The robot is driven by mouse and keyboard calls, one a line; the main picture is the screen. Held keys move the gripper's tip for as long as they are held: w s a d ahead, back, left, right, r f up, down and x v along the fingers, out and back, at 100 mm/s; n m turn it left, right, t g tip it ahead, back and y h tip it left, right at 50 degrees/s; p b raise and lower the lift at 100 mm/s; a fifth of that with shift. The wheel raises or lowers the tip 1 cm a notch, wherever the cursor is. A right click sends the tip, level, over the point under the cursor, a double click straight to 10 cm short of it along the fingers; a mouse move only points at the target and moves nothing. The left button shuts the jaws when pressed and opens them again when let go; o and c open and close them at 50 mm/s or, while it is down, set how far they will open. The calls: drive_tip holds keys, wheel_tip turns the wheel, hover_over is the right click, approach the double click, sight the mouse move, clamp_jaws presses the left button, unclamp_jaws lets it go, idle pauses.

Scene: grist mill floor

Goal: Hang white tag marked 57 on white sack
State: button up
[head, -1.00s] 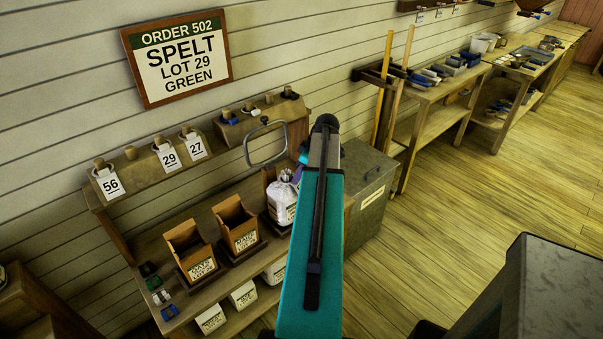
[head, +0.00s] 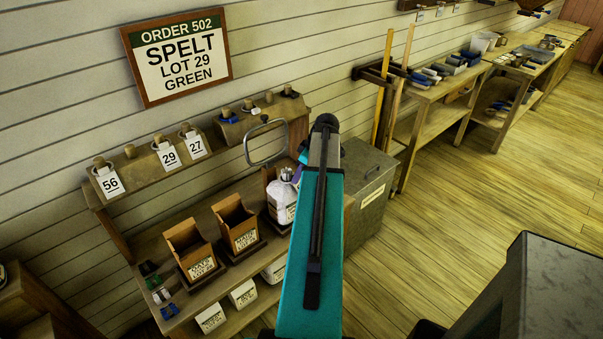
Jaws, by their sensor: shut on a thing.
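The white sack (head: 279,199) stands on the bench beside two brown bins, with a dark printed label on its front. My arm crosses in front and hides its right side. My gripper (head: 289,174) shows only in part, as small grey parts at the top of the sack, left of my arm. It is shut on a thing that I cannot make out. I can read no tag marked 57. White tags marked 56 (head: 110,184), 29 (head: 168,157) and 27 (head: 196,147) hang on the peg rack above.
Brown bins (head: 188,246) (head: 236,222) stand left of the sack. A grey metal hoop (head: 249,152) rises behind it. A grey lidded chest (head: 369,190) stands right of the bench. A sign (head: 178,58) reads Order 502, Spelt, Lot 29, Green. The floor (head: 455,215) at right is open.

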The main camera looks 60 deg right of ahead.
drive_tip(key=shift+f, duration=0.1)
drive_tip(key=o, duration=1.1)
drive_tip(key=shift+w, duration=0.1)
drive_tip(key=shift+c, duration=0.2)
wheel_tip(320, 180, up, 6)
drive_tip(key=p, duration=0.2)
drive_tip(key=shift+p, duration=0.35)
idle(0.7)
